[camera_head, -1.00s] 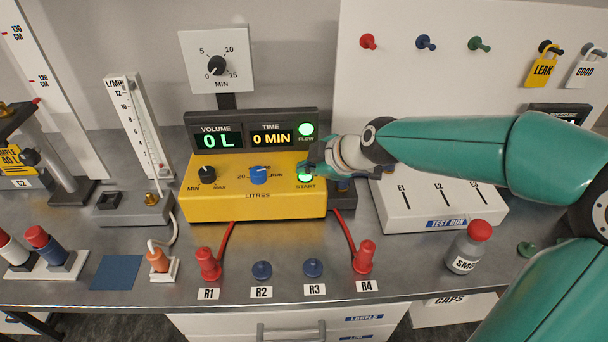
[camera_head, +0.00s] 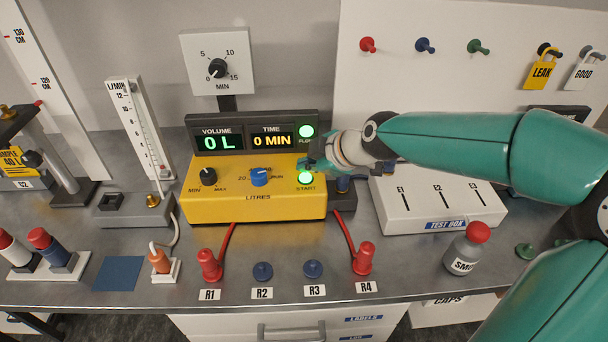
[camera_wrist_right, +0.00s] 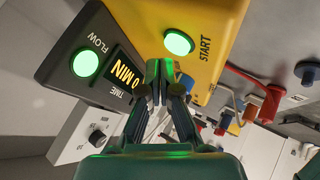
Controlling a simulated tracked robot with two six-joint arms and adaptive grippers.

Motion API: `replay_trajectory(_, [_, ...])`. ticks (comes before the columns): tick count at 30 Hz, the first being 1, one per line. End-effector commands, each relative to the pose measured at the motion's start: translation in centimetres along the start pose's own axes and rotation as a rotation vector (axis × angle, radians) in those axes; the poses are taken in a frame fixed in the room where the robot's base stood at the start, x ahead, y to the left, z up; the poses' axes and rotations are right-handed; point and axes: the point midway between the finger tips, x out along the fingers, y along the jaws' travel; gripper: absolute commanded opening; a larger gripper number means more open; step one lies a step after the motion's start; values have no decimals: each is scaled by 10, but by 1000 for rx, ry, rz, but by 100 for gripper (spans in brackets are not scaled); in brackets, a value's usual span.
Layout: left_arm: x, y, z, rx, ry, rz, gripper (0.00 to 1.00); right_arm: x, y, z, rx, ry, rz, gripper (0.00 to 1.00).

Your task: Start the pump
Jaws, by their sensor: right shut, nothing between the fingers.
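The yellow pump (camera_head: 255,205) stands at the middle of the bench. Its START button (camera_head: 305,177) glows green, and it also shows lit in the right wrist view (camera_wrist_right: 179,43). The display panel (camera_head: 252,134) reads 0 L and 0 MIN, and its FLOW lamp (camera_head: 306,131) is lit green. A blue selector knob (camera_head: 260,177) and a black MIN–MAX knob (camera_head: 208,177) sit on the pump's face. My right gripper (camera_head: 306,163) is shut and empty, just above and apart from the START button. In the wrist view its closed fingertips (camera_wrist_right: 159,66) are beside the button. My left gripper is not in view.
A white test box (camera_head: 440,205) stands right of the pump, under my right arm. Red plugs R1 (camera_head: 208,265) and R4 (camera_head: 364,258) with hoses are in front. A flow meter (camera_head: 140,130) stands left. A grey bottle (camera_head: 465,252) is at the right.

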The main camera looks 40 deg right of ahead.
Motion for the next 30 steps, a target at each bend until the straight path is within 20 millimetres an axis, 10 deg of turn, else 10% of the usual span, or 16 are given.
replay_trajectory(30, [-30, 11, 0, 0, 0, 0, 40, -35, 26, -25, 0, 0, 0, 0])
